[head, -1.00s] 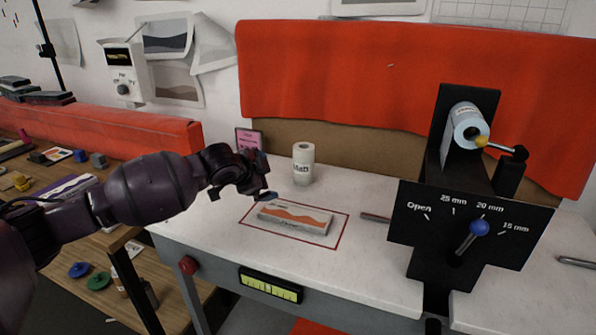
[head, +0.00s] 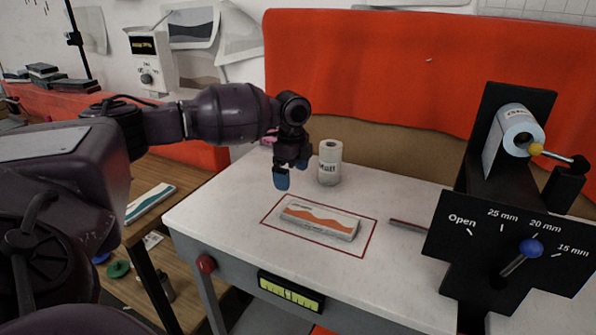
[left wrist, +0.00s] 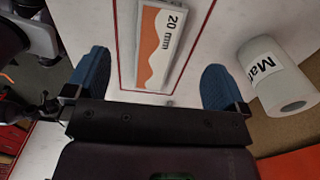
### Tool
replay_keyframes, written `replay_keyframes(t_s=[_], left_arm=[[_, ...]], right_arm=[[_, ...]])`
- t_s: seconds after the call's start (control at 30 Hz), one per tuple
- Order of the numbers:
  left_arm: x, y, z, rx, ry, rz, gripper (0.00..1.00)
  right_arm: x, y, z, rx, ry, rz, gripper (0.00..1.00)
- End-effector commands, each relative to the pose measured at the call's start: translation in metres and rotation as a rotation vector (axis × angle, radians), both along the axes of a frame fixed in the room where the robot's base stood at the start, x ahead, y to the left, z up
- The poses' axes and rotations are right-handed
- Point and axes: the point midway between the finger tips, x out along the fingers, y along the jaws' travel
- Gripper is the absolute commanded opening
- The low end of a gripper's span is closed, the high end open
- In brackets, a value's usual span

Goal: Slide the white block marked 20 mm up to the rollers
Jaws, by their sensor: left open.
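The white block (head: 320,219) marked 20 mm, with an orange wave on its top, lies flat inside the red outlined rectangle on the white table. Its 20 mm mark reads clearly in the left wrist view (left wrist: 160,48). My left gripper (head: 291,178) is above the table, behind and left of the block, fingers pointing down. Its two blue fingers are spread wide in the left wrist view (left wrist: 155,85), with nothing between them. The rollers' black machine (head: 495,235) stands to the right, its blue-knobbed lever near 20 mm. My right gripper is out of view.
A white roll labelled Matt (head: 330,163) stands close behind the block, near my left gripper. A metal rod (head: 407,224) lies between block and machine. A yellow-green level gauge (head: 291,291) is on the table's front. The white surface left of the block is clear.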

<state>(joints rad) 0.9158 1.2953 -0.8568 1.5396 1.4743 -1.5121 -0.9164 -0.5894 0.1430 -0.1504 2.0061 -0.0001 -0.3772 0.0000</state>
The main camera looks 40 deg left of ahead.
Motion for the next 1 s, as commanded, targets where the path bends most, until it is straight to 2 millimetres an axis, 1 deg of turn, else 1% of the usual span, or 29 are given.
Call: replay_keyframes(t_s=[0.33,0.47,0.57,0.9,1.0], left_arm=[[0.001,0.0,-0.002,-0.001,-0.002,-0.003,1.0],[0.001,0.0,-0.01,-0.001,-0.001,-0.002,1.0],[0.0,-0.001,-0.022,0.0,0.001,-0.002,1.0],[0.0,0.0,-0.075,0.0,0.0,-0.001,1.0],[0.0,0.0,-0.088,-0.001,-0.001,-0.001,1.0]], right_arm=[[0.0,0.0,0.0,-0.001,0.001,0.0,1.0],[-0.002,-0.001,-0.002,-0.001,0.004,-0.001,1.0],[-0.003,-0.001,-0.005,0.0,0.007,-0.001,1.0],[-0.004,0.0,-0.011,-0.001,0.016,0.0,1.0],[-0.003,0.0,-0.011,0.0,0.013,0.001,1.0]])
